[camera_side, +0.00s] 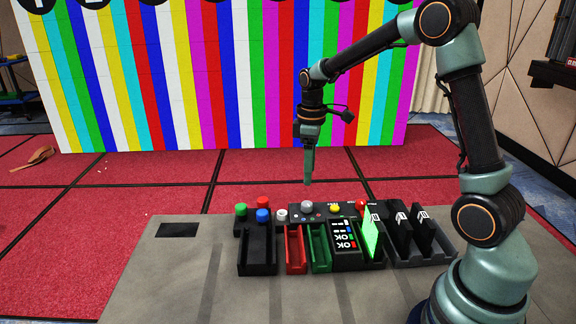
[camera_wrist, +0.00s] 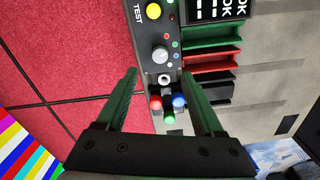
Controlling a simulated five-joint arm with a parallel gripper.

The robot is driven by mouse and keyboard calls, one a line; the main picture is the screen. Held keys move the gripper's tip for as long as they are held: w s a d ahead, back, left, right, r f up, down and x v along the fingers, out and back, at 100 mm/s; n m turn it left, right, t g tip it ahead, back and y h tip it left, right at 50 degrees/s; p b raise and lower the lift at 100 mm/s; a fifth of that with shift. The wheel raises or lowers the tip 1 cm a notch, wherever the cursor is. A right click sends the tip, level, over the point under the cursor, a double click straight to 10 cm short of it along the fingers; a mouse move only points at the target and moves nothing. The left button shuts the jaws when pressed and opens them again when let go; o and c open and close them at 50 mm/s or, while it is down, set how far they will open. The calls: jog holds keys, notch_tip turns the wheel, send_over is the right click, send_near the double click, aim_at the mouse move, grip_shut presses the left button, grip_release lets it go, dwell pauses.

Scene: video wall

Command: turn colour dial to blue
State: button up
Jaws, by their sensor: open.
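The colour dial is a grey knob (camera_side: 307,205) on a black console behind the trays in the side view. The wrist view shows the knob (camera_wrist: 160,54) with small coloured dots beside it; where it points is too small to tell. My gripper (camera_side: 308,182) hangs pointing down above the knob, apart from it. In the wrist view my gripper (camera_wrist: 160,74) has its two fingers wide apart and nothing between them is held. The knob lies just beyond the fingertips in that view.
A yellow button (camera_side: 335,208) and a red button (camera_side: 361,205) sit right of the dial. A white knob (camera_side: 282,215) and red, blue and green buttons (camera_side: 241,209) sit left. Trays (camera_side: 258,262) and upright cards (camera_side: 372,235) stand in front. The video wall (camera_side: 230,80) shows colour bars.

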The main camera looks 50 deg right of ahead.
aim_at(308, 203)
notch_tip(308, 203, down, 9)
jog(key=shift+f, duration=0.2)
dwell(0.3)
grip_shut()
